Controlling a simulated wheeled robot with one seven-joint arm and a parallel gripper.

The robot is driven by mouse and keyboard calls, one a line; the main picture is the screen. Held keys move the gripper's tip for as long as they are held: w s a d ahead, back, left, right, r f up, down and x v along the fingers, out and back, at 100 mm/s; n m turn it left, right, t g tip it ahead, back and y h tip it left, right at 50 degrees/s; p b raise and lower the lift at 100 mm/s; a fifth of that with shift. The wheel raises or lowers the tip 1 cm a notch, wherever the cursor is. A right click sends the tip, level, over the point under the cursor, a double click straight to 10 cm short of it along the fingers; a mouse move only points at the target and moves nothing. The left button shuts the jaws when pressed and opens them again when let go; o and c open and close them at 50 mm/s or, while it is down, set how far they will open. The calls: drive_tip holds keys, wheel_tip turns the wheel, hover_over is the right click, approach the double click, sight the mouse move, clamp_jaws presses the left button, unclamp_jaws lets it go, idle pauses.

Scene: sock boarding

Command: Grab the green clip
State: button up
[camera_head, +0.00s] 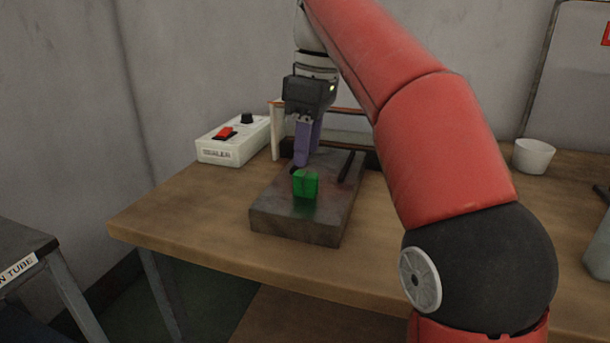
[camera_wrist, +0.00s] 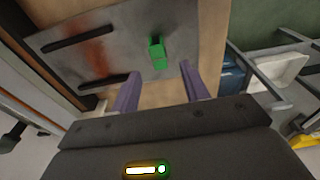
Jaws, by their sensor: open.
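The green clip (camera_head: 306,184) stands on a dark metal plate (camera_head: 287,225) on the wooden table. In the wrist view the green clip (camera_wrist: 158,52) lies ahead of the fingertips, between their lines and nearer the right finger. My gripper (camera_head: 306,160) points down above the plate, just behind the clip in the head view. Its two purple fingers are apart in the wrist view (camera_wrist: 163,82), with nothing between them. I cannot tell from these frames exactly how high the fingertips are above the plate.
A white box labelled SEALER (camera_head: 232,140) with a red switch stands left of the plate. A dark bar (camera_head: 347,167) lies on the plate right of the clip. A white cup (camera_head: 533,156) stands at the right. The table's front left is clear.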

sight(306, 174)
drive_tip(key=shift+w+a+f+b, duration=0.1)
drive_tip(key=shift+f+b, duration=0.05)
drive_tip(key=shift+f, duration=1.5)
drive_tip(key=shift+w+a+f+b, duration=0.1)
drive_tip(key=shift+f+b, duration=0.05)
drive_tip(key=shift+f, duration=1.45)
drive_tip(key=shift+c, duration=0.4)
